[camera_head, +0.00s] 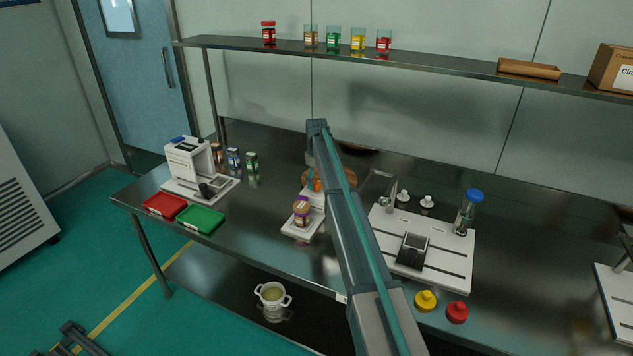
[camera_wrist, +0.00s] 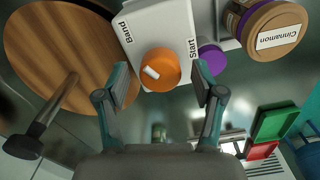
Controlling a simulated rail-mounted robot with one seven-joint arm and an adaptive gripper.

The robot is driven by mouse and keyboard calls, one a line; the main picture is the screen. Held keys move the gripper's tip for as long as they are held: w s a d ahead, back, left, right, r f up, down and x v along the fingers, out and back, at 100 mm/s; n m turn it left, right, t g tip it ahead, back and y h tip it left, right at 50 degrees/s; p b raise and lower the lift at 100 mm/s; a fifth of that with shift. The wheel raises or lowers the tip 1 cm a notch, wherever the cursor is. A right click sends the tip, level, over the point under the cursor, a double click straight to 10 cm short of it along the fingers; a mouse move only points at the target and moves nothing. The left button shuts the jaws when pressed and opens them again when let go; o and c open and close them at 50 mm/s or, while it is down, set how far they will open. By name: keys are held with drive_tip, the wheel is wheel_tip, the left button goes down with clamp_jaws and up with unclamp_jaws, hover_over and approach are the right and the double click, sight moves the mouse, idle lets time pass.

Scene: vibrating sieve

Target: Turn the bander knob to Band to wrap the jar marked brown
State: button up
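The bander is a white unit with the words Band and Start in the wrist view (camera_wrist: 165,18); its base shows in the head view (camera_head: 290,229). Its orange knob (camera_wrist: 165,65) has a white mark toward its left side. A purple button (camera_wrist: 211,60) is beside it. My gripper (camera_wrist: 162,82) is open, its fingers on either side of the knob with visible gaps. A jar (camera_head: 302,213) with a brown lid and purple band stands on the bander's base; its lid reads Cinnamon in the wrist view (camera_wrist: 275,28). My arm partly hides the bander in the head view.
A round wooden disc (camera_wrist: 60,45) lies beside the bander. Red (camera_head: 165,205) and green (camera_head: 201,219) trays, a white machine (camera_head: 190,160) and small jars (camera_head: 234,157) are left. A white plate with a blue-capped bottle (camera_head: 466,212) is right. Several jars line the shelf (camera_head: 450,62).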

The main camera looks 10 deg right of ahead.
sight(316, 181)
drive_tip(key=shift+r, duration=0.1)
wheel_tip(316, 181, up, 12)
idle(0.7)
